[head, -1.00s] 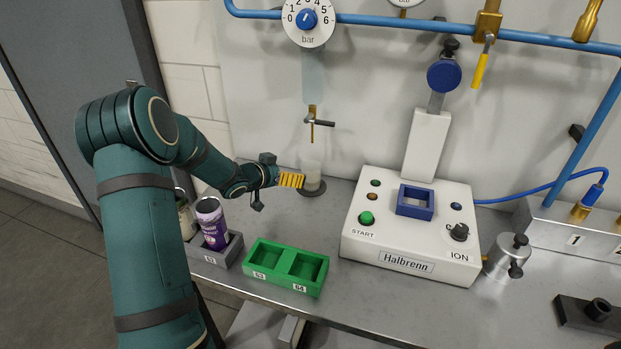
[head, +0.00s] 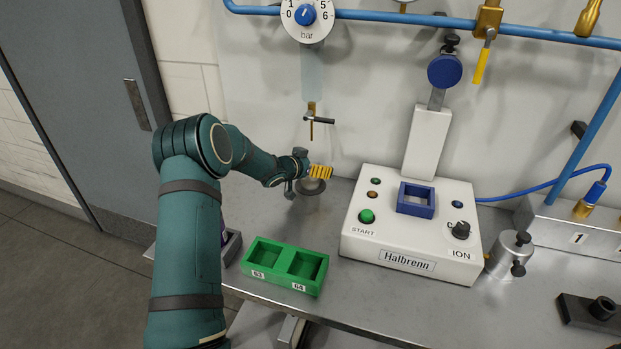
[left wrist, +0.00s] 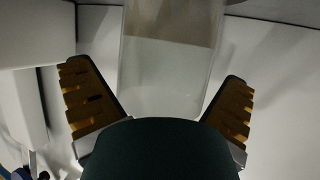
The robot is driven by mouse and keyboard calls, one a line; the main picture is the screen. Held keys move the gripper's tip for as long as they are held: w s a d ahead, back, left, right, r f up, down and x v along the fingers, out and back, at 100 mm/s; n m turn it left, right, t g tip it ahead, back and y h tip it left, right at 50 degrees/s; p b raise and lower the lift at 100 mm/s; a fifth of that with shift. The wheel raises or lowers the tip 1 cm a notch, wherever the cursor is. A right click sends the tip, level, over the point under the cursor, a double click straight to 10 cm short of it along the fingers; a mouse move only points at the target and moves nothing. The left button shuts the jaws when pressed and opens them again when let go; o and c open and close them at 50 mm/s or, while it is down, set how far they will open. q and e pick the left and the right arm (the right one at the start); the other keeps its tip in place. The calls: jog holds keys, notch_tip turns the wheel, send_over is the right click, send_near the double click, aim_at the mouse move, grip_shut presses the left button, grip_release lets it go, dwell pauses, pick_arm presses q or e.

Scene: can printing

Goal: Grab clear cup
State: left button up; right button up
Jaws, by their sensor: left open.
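The clear cup (left wrist: 172,65) stands upright between the two fingers of my left gripper (left wrist: 158,90) in the left wrist view. The gripper is open, with a finger on either side of the cup and visible gaps beside it. In the head view my left gripper (head: 320,172), with yellow finger pads, is at the small round stand below the tap (head: 318,120). There the gripper hides most of the cup. My right gripper is not in view.
A green two-slot holder (head: 262,281) lies in front on the bench. The white Halbrenn machine (head: 365,238) stands to the right. A grey holder (head: 232,249) is mostly behind my left arm. Bench between green holder and stand is clear.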

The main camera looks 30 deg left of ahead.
pick_arm(q)
jog(key=c, duration=1.3)
